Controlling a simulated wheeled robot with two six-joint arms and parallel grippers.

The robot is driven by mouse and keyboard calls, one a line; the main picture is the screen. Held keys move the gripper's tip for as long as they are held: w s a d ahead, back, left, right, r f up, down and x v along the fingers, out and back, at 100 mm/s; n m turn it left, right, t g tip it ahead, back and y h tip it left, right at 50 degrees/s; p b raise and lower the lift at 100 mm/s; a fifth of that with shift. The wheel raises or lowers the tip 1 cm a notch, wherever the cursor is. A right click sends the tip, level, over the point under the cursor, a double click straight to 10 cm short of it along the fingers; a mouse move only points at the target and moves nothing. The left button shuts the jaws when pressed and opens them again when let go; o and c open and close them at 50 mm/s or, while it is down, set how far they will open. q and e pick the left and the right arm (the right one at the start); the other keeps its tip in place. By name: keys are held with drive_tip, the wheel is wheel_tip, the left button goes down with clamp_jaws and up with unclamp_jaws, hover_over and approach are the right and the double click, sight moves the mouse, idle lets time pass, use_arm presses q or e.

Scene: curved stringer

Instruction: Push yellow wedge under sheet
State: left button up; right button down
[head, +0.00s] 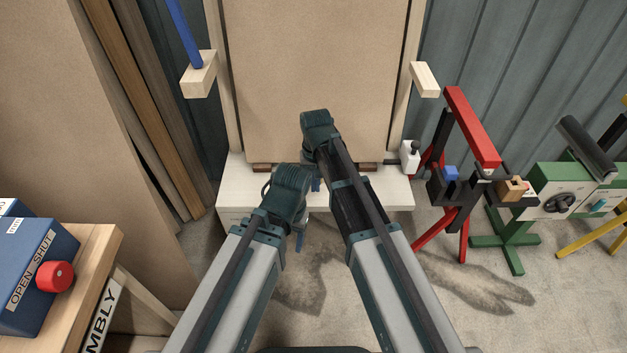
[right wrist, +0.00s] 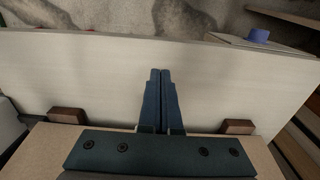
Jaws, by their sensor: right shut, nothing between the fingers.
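The sheet (head: 312,65) is a large tan board standing upright between two pale posts. Its lower edge is above a white ledge (head: 235,195), with a small brown block (head: 262,167) at the left and another brown block (head: 370,168) at the right. In the right wrist view the brown blocks (right wrist: 67,116) (right wrist: 237,127) flank my right gripper (right wrist: 160,100). Its blue fingers are together and empty over the ledge, in front of the sheet. My left gripper (head: 300,241) is low, before the ledge; its jaws are mostly hidden. I cannot make out a yellow wedge.
A wooden bench (head: 100,240) with a blue box (head: 35,265) and red button (head: 55,276) stands at the left. A red stand (head: 472,125) and a green machine (head: 560,190) stand at the right. Pale brackets (head: 198,75) (head: 425,79) flank the sheet.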

wheel_tip(320, 180, up, 8)
drive_tip(key=p, duration=0.7)
drive_tip(key=s+d+n, duration=0.2)
drive_tip(key=s, duration=0.7)
drive_tip(key=s+d+n+h, duration=0.1)
drive_tip(key=s+d, duration=0.1)
drive_tip(key=s, duration=0.7)
drive_tip(key=shift+s+d+n, duration=0.2)
drive_tip(key=shift+d+n, duration=0.2)
